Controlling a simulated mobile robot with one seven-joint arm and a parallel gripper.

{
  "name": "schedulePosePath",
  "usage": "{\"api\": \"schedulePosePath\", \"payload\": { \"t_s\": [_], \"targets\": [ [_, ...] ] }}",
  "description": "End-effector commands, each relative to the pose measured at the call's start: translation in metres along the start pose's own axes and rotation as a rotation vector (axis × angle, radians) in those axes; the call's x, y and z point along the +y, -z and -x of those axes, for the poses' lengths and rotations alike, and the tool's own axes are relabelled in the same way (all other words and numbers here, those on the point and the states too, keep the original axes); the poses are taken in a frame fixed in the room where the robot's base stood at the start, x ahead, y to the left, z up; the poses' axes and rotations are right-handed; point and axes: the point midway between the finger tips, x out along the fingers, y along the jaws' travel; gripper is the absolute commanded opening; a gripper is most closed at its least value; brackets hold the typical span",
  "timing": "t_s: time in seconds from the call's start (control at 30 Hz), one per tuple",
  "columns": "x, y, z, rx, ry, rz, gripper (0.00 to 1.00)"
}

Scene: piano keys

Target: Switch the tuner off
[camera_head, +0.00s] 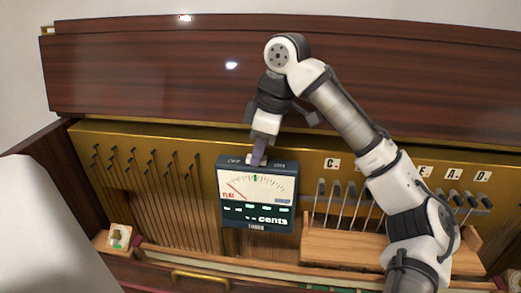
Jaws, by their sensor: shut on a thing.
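The tuner (229,215) is a dark box with a pale dial face, standing upright against the gold panel. Its dial shows a red needle on the left and a green mark at the top. Its lower display is lit, with "cents" legible.
A wooden rack (340,246) with several dark-headed levers stands to the right, under my arm. Letter cards line the panel above it. Rows of pins (160,175) are at the left. A small wooden block with a picture (119,237) sits lower left. A gold handle (200,279) is below.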

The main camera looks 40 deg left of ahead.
Motion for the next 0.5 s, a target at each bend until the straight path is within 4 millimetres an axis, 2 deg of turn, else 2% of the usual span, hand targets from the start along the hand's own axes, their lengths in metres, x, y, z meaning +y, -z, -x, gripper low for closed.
{"api": "schedulePosePath", "payload": {
  "t_s": [0.23,0.5],
  "targets": [
    [0.0000,0.0054,-0.0002,-0.162,-0.002,0.001,0.00],
    [0.0001,0.0065,-0.0012,-0.217,0.000,-0.001,0.00]
  ]
}}
